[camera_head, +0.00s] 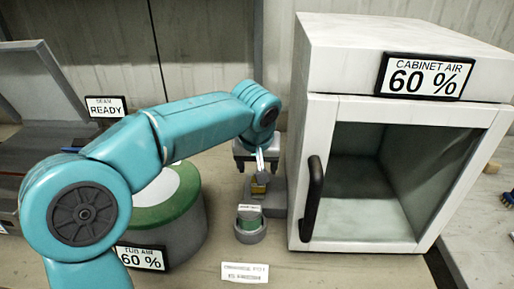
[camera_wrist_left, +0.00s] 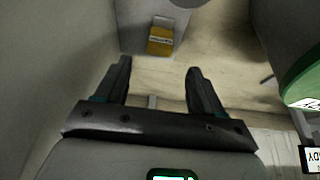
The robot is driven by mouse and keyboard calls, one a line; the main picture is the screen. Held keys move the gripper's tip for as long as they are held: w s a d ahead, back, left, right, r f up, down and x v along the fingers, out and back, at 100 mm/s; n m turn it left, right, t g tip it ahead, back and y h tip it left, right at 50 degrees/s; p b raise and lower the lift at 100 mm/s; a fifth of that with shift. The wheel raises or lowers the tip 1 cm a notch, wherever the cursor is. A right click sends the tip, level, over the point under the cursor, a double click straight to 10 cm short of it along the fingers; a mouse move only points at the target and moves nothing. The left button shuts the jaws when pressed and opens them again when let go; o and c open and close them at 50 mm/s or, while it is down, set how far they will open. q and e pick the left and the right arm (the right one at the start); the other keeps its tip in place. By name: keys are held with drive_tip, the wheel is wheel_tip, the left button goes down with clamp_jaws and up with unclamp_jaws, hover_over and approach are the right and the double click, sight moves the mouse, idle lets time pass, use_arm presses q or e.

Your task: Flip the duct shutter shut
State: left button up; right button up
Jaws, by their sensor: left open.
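A small yellow piece with a pale label, possibly the duct shutter, sits against a grey block (camera_head: 278,197) between the green-topped tub and the white cabinet. In the left wrist view the yellow piece (camera_wrist_left: 160,42) lies beyond my fingertips, a little left of the middle of the gap. My left gripper (camera_head: 259,168) points down above the yellow piece and partly hides it in the head view. In the left wrist view the gripper (camera_wrist_left: 158,75) is open, with nothing between its fingers. I cannot tell how the shutter stands. My right gripper is not in view.
The white cabinet (camera_head: 316,75) with a dark handle (camera_head: 313,200) stands close on the right. The green-topped tub (camera_head: 185,232) is close on the left. A small round cup (camera_head: 250,229) stands in front of the grey block. An open grey case (camera_head: 40,85) is at far left.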

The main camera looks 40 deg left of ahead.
use_arm(q)
drive_tip(key=v, duration=0.7)
drive_tip(key=shift+p, duration=0.4)
drive_tip(key=shift+s+d, duration=0.1)
